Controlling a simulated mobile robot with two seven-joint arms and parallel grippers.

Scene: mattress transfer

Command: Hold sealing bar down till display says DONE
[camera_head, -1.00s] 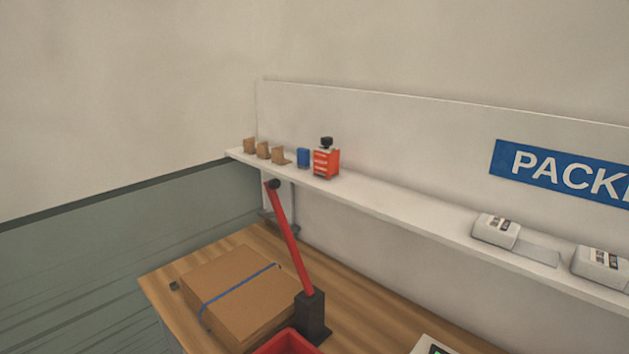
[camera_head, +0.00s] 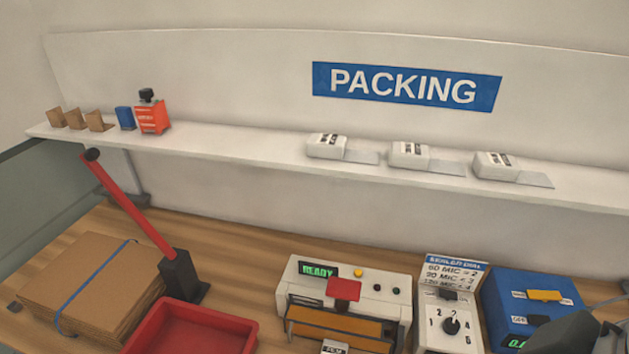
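The sealer (camera_head: 395,287) is a pale box on the bench in the camera_head view. Its display (camera_head: 317,270) reads READY in green. An orange-brown sealing bar (camera_head: 335,325) runs along its front, with a red pad (camera_head: 344,289) above it. I cannot tell how far the bar is lowered. A dark grey shape (camera_head: 572,333) at the bottom right, in front of a blue box, looks like part of my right arm or gripper; its fingers cannot be made out. My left gripper is not in view.
A dial box (camera_head: 450,305) and a blue box (camera_head: 527,295) stand right of the sealer. A red tray (camera_head: 190,312), a red lever (camera_head: 130,205) and strapped cardboard (camera_head: 90,275) are to its left. A shelf (camera_head: 250,155) runs above the wooden bench (camera_head: 240,250).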

